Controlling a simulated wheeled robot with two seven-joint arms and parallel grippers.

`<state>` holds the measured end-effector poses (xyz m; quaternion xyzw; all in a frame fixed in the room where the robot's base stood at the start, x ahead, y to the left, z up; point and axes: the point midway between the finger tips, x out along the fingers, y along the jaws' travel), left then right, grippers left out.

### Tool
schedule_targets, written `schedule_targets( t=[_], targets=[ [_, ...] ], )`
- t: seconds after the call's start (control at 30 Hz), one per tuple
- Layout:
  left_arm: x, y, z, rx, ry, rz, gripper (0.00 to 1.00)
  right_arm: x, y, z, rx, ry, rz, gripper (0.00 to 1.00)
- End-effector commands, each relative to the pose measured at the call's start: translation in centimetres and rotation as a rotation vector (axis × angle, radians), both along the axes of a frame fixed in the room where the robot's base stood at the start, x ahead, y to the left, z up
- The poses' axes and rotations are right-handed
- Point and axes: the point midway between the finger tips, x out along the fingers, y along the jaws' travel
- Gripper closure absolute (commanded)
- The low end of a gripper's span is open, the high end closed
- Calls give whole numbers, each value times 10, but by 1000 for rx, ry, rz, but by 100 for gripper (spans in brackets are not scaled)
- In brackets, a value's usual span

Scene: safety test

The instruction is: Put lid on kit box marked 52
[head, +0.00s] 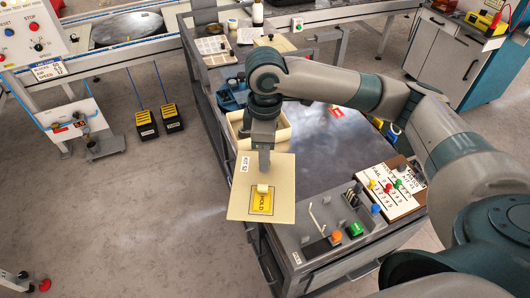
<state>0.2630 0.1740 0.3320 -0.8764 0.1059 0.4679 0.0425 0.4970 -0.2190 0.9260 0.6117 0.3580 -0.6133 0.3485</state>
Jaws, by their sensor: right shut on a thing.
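A flat cream lid (242,205) with a "KIT 52" label and a yellow "HOLD" tag (262,201) hangs over the near left part of the dark workbench, partly past its left edge. My right gripper (264,170) comes down over the lid and is shut on it near the middle; the grip point is partly hidden. A cream open box (285,137) stands on the bench just behind the lid. The lid and my gripper hide much of the box, and no number on it shows. My left gripper is not in view.
A blue bin (232,97) stands left behind the box. The middle of the dark bench top (335,160) is clear.

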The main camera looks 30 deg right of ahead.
Motion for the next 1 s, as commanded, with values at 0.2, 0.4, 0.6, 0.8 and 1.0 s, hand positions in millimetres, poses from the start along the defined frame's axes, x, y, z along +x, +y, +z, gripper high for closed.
schedule_targets(
  t=[0.2,0.4,0.6,0.8,1.0],
  targets=[
    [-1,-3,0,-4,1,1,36,-9,5,5,-2,0,-234,100],
    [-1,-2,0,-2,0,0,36,-17,8,10,-6,1,-452,100],
    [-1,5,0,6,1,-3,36,-25,11,14,-8,0,-670,100],
    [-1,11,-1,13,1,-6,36,-33,14,17,-10,-2,-873,100],
    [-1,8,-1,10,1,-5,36,-38,15,19,-13,-2,-1004,100]
  ],
)
